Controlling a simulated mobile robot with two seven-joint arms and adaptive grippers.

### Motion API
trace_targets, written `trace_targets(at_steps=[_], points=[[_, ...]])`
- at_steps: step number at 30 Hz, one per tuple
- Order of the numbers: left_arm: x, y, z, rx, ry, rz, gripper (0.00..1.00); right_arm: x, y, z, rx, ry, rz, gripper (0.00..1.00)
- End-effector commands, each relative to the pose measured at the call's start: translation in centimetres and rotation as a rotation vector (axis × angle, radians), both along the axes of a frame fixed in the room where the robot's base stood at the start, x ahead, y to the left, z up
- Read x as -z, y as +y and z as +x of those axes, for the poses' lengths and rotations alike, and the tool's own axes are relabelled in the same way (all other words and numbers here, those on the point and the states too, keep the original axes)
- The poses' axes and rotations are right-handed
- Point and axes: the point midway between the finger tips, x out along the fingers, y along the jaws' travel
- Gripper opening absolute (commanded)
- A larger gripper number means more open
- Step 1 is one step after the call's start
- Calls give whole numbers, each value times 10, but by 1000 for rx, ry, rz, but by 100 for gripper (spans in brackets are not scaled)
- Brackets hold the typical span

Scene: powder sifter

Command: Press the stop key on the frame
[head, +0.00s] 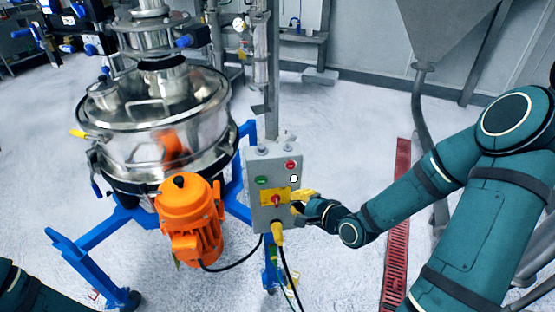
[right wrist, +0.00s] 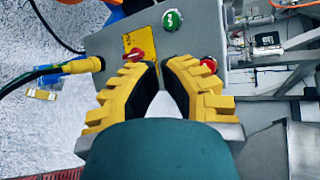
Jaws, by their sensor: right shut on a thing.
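The grey control box (head: 272,222) stands on the frame, right of the orange motor. Its face carries a red button (head: 290,165) at the upper right, a green button (head: 263,181), a white round spot (head: 294,179), and a red rotary switch (head: 276,200) on a yellow plate. My right gripper (head: 301,199) is at the box's right side. In the right wrist view its yellow fingers (right wrist: 162,72) are nearly together over the box face, between the rotary switch (right wrist: 137,55) and the red button (right wrist: 208,64). What they grip is hidden. My left gripper is out of view.
The steel sifter (head: 150,125) stands on a blue frame (head: 95,262) at left, with the orange motor (head: 190,220) in front. A cable with a yellow plug (head: 278,232) hangs below the box. A red floor grate (head: 397,235) lies to the right.

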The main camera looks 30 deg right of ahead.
Motion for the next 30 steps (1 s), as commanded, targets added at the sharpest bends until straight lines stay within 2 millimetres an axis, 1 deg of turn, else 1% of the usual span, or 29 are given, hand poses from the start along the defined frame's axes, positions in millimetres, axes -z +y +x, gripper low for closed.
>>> trace_targets(at_steps=[9,14,17,27,30], points=[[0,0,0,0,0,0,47,0,0,0,0,0,0,0],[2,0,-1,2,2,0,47,1,-2,8,0,0,-1,0],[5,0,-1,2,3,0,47,1,-5,18,-1,-1,0,0],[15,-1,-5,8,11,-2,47,1,-19,60,0,0,-1,0],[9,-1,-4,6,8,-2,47,-1,-22,70,-1,-1,1,0]])
